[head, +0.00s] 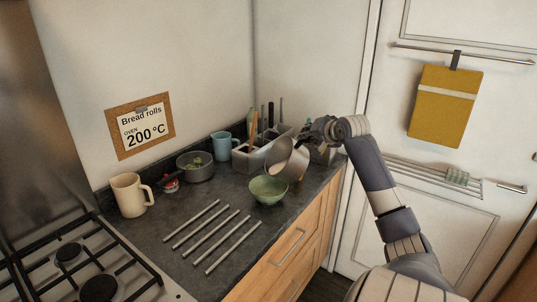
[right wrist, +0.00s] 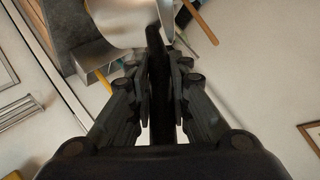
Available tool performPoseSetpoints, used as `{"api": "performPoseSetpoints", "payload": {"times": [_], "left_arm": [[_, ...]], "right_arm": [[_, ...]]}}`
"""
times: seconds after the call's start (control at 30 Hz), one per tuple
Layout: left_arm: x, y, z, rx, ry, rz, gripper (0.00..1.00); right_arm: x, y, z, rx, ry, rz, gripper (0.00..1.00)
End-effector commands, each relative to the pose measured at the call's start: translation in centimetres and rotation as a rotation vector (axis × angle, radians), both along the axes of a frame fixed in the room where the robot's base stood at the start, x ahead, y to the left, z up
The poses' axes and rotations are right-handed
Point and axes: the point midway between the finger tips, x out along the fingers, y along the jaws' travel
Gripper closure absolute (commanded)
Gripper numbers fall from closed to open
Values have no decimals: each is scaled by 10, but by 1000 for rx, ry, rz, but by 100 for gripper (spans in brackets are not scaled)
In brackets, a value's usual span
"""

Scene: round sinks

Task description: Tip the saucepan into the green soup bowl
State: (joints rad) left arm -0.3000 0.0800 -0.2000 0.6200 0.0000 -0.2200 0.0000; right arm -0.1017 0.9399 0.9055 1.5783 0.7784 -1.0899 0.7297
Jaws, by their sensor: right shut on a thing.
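The saucepan (head: 287,158) is a metal pan, held tilted with its open mouth facing left and down, above and just behind the green soup bowl. The green soup bowl (head: 268,190) stands upright on the dark counter near its front edge. My right gripper (head: 318,135) is shut on the saucepan's handle, which runs between the fingers in the right wrist view (right wrist: 160,85). Part of the pan's metal body (right wrist: 122,22) shows at the top there. My left gripper is not in view.
A grey utensil holder (head: 250,158) stands behind the bowl. A blue mug (head: 222,146), a dark pot (head: 195,168), a small red item (head: 170,184) and a cream mug (head: 128,195) line the back. Several metal bars (head: 213,236) lie in front. A gas hob (head: 75,265) is at left.

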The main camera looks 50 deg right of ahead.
Motion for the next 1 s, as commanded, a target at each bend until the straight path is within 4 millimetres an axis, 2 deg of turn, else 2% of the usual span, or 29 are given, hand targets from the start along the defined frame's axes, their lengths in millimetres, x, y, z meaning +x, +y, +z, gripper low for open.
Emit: {"api": "performPoseSetpoints", "payload": {"times": [0.03,1.0], "left_arm": [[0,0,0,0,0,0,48],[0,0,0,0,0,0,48]], "right_arm": [[1,1,5,-12,-5,2,100],[11,11,13,-69,45,1,100]]}}
